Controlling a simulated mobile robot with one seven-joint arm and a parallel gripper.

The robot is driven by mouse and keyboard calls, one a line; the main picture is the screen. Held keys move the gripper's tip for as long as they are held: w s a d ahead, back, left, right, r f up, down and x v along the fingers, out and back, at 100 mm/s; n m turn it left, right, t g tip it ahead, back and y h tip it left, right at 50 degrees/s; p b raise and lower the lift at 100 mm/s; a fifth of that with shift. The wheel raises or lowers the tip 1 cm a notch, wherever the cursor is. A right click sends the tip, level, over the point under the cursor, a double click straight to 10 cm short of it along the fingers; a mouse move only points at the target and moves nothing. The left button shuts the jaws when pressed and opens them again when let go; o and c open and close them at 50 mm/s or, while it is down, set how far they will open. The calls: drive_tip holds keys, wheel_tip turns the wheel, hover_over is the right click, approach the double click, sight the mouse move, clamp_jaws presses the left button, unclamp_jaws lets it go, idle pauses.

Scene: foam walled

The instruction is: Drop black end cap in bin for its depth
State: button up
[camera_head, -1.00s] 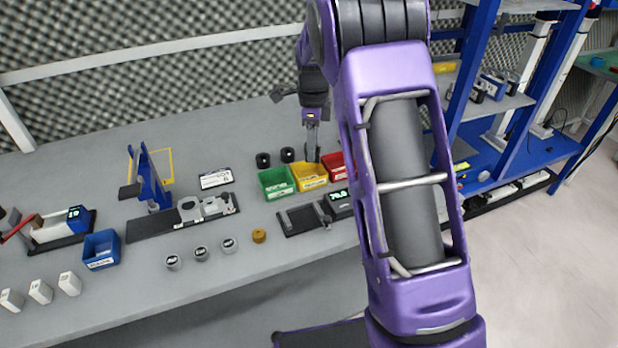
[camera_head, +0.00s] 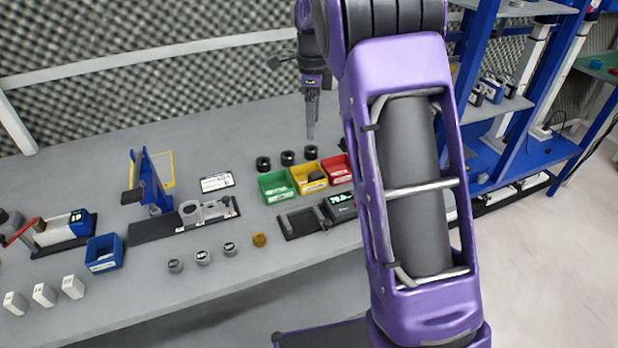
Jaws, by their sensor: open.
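Three black end caps stand in a row on the bench behind the bins: a left one (camera_head: 263,163), a middle one (camera_head: 288,158) and a right one (camera_head: 311,152). In front of them are a green bin (camera_head: 276,196), a yellow bin (camera_head: 310,187) and a red bin (camera_head: 341,180). A dark piece (camera_head: 316,176) that looks like another black cap lies in the yellow bin. My gripper (camera_head: 310,136) is open and empty, pointing down above and behind the row of caps. The gap between its fingers is hard to see from this side.
A gauge with a display (camera_head: 340,207) stands before the bins. Several grey caps (camera_head: 203,257) and a brass cap (camera_head: 259,239) stand near the front edge. A blue bin (camera_head: 104,268) and a blue-framed fixture (camera_head: 150,190) are further left. A blue shelf rack (camera_head: 530,110) stands right.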

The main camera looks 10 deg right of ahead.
wheel_tip(320, 180, up, 9)
drive_tip(key=p, duration=0.1)
drive_tip(key=shift+f, duration=0.2)
